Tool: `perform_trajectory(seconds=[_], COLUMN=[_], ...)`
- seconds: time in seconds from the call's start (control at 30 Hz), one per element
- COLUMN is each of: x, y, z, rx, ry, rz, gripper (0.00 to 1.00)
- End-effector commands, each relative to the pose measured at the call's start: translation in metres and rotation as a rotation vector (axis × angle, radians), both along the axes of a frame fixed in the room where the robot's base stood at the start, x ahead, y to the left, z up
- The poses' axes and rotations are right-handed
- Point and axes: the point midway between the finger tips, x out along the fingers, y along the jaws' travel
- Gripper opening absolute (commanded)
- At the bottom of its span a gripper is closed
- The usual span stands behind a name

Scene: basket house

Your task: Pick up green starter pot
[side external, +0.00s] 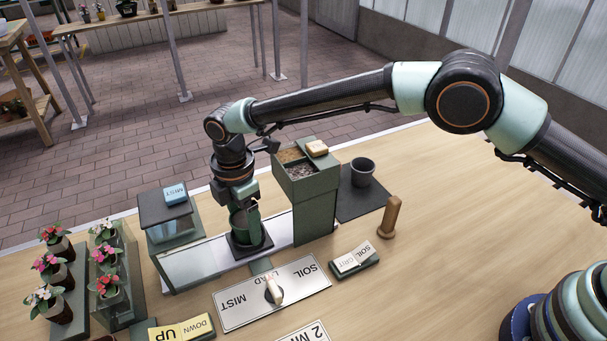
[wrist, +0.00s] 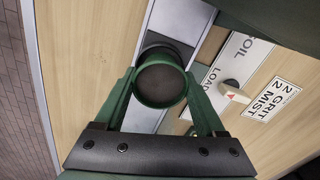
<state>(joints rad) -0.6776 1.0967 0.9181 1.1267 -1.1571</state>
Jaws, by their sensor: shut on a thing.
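The green starter pot (wrist: 158,101) is in the middle of the wrist view, with its round dark top facing the camera. My gripper (wrist: 161,84) has one green finger on each side of it and is shut on it. In the side external view my gripper (side external: 243,222) points down over a square black base (side external: 250,244) on the pale track. The pot is mostly hidden there by the fingers. I cannot tell whether the pot touches the base.
A tall green bin (side external: 316,205) stands close on the right and a glass-sided box (side external: 182,262) on the left. A lever (side external: 274,290) on a white labelled plate (side external: 240,306) is in front. A grey pot (side external: 362,172) and a wooden peg (side external: 390,217) stand further right.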

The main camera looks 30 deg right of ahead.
Motion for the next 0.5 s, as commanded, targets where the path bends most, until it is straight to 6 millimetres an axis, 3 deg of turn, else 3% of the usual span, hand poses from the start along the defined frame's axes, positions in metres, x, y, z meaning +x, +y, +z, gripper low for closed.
perform_trajectory(seconds=[0.27,0.5], x=[0.001,0.001], y=[0.001,0.001], z=[0.034,0.101], rx=[0.003,0.005], ry=[-0.004,-0.006], rz=[0.0,0.0], gripper=[0.18,0.18])
